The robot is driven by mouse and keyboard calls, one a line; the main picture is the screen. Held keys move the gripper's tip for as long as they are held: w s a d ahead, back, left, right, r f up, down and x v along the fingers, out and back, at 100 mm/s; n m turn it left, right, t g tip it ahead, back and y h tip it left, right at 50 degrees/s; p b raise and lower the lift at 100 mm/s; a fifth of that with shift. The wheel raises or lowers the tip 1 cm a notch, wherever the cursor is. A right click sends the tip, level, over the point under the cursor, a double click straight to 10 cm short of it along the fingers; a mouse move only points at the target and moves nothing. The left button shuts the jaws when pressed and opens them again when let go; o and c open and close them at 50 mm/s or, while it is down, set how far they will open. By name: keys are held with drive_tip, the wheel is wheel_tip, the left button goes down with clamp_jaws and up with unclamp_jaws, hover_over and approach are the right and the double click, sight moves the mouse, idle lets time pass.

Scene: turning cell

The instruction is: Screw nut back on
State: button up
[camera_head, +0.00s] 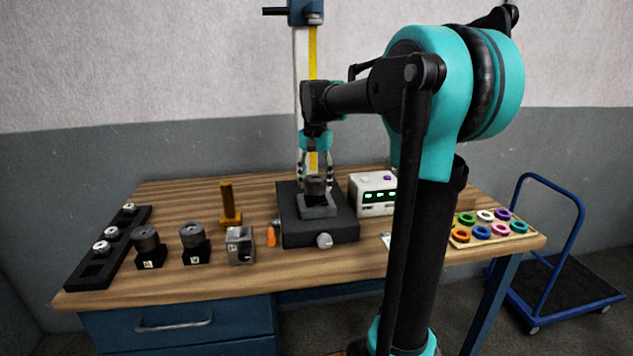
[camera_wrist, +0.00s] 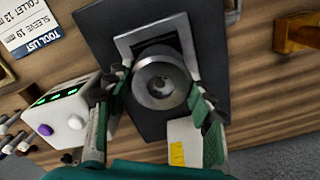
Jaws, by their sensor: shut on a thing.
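My gripper (camera_head: 316,178) is lowered over the fixture in the middle of the table, its fingers on both sides of a round grey nut (camera_head: 317,188). In the wrist view my gripper (camera_wrist: 160,84) is shut on the nut (camera_wrist: 141,88), which shows a dark hole at its centre. The nut sits at a square grey holder (camera_head: 318,211), whose frame shows behind it in the wrist view (camera_wrist: 128,42). The holder stands on a black base plate (camera_head: 300,232). Whether the nut is on a thread is hidden.
At left stand a black rack (camera_head: 92,270), two dark cylindrical pieces on blocks (camera_head: 146,240) (camera_head: 194,237), a grey block (camera_head: 240,246) and a brass stand (camera_head: 229,208). A white box (camera_head: 372,181) stands right of the base. A tray of coloured rings (camera_head: 458,241) lies far right.

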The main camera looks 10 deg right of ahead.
drive_tip(key=shift+a, duration=0.35)
drive_tip(key=m, duration=0.7)
drive_tip(key=shift+r+m, duration=0.1)
drive_tip(key=shift+m, duration=0.3)
drive_tip(key=shift+w+m, duration=0.1)
drive_tip(key=shift+m, duration=0.7)
drive_tip(key=shift+o, duration=0.3)
drive_tip(key=m, duration=0.2)
drive_tip(key=shift+m, duration=1.3)
drive_tip(key=shift+c, duration=0.2)
